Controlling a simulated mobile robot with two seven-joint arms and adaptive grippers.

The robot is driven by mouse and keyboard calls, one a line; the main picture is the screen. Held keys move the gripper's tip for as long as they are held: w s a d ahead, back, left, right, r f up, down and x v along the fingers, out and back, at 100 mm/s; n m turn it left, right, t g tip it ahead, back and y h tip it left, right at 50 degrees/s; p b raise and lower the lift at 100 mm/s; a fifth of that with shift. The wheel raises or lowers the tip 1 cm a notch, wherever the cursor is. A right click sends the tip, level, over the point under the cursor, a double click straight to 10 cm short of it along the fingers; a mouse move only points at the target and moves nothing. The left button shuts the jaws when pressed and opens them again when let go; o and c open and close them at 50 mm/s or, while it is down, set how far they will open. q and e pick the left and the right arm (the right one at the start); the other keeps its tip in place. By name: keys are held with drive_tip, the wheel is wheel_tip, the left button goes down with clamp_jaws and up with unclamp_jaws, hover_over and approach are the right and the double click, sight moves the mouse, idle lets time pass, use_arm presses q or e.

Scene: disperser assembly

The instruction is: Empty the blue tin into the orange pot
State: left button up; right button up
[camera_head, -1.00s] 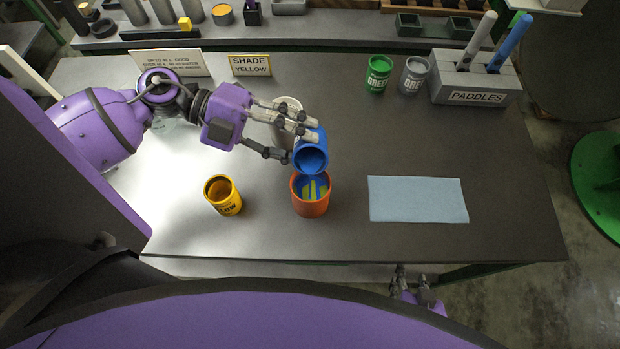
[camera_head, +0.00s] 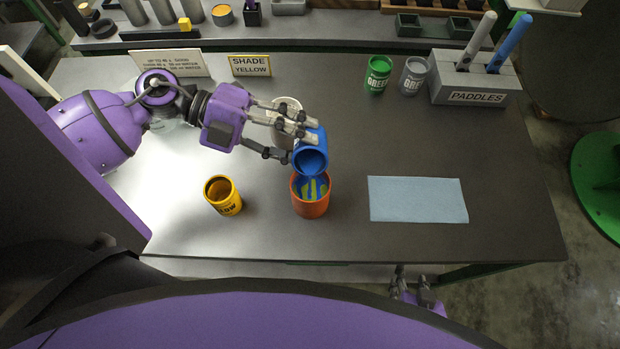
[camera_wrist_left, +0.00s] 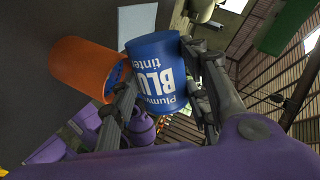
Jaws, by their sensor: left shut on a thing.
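The blue tin (camera_head: 311,152) is tipped over the orange pot (camera_head: 310,205), its mouth facing down toward the pot's opening. My left gripper (camera_head: 306,135) is shut on the blue tin and holds it above the pot's far rim. In the left wrist view the blue tin (camera_wrist_left: 158,68) sits between the fingers, its lettering upside down, beside the orange pot (camera_wrist_left: 88,66). Blue and yellow-green streaks show inside the pot. My right gripper (camera_head: 413,285) is small and low, beyond the table's front edge; its fingers are too small to judge.
A yellow tin (camera_head: 223,196) stands left of the pot and a pale blue cloth (camera_head: 417,199) lies to the right. A whitish can (camera_head: 287,118) is partly behind my left fingers. Green (camera_head: 377,75) and grey (camera_head: 414,75) tins stand near the paddle holder (camera_head: 476,87).

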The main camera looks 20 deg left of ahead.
use_arm(q)
drive_tip(key=shift+w, duration=0.1)
drive_tip(key=shift+d, duration=0.1)
drive_tip(key=shift+f, duration=0.1)
idle(0.4)
drive_tip(key=shift+s, duration=0.2)
drive_tip(key=shift+w, duration=0.15)
drive_tip(key=shift+m+t, duration=0.3)
drive_tip(key=shift+f, duration=0.1)
drive_tip(key=shift+s, duration=0.2)
